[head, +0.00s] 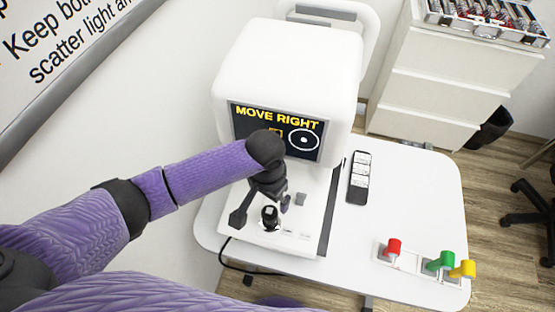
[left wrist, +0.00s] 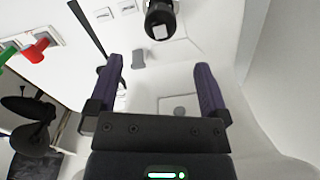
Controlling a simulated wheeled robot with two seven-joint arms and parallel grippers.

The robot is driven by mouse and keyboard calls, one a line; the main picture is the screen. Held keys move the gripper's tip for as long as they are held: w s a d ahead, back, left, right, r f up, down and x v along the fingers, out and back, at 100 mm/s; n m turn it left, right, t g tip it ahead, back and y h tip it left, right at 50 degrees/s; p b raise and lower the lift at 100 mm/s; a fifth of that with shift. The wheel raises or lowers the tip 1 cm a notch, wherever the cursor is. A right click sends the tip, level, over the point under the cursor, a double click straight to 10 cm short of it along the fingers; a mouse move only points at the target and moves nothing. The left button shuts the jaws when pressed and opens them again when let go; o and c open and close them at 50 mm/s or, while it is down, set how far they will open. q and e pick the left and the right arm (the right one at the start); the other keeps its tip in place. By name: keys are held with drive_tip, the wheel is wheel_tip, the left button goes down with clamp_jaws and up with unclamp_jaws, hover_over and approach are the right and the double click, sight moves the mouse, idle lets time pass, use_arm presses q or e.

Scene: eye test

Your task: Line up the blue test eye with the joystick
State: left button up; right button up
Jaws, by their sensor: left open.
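The screen (head: 308,152) on the white test machine (head: 288,70) reads "MOVE RIGHT" in yellow. It shows a white ring with a dot (head: 303,140) at the right and an orange outline (head: 275,131) at its left, partly hidden by my arm. I see no clear blue on the screen. The black joystick (head: 269,216) stands on the machine's white base. My left gripper (head: 261,208) is open above the joystick. In the left wrist view the joystick (left wrist: 160,22) lies ahead of the open fingers (left wrist: 158,72), apart from them. My right gripper is out of view.
A black remote-like panel (head: 358,178) lies on the white table (head: 410,190) right of the machine. Red (head: 393,247), green (head: 441,262) and yellow (head: 463,269) knobs stand at the front right. A small grey knob (head: 300,199) sits beside the joystick.

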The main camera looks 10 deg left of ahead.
sight(269, 210)
use_arm(q)
drive_tip(key=shift+w+r, duration=0.1)
drive_tip(key=shift+w, duration=0.15)
drive_tip(key=shift+s+f, duration=0.2)
drive_tip(key=shift+f, duration=0.15)
drive_tip(key=f+b, duration=0.1)
drive_tip(key=f, duration=0.1)
drive_tip(key=f+b, duration=0.1)
drive_tip(key=f, duration=0.1)
drive_tip(key=shift+s, duration=0.4)
wheel_tip(269, 210, down, 4)
drive_tip(key=shift+w+f+b, duration=0.1)
drive_tip(key=shift+f+b, duration=0.1)
drive_tip(key=shift+b, duration=0.7)
drive_tip(key=shift+f, duration=0.3)
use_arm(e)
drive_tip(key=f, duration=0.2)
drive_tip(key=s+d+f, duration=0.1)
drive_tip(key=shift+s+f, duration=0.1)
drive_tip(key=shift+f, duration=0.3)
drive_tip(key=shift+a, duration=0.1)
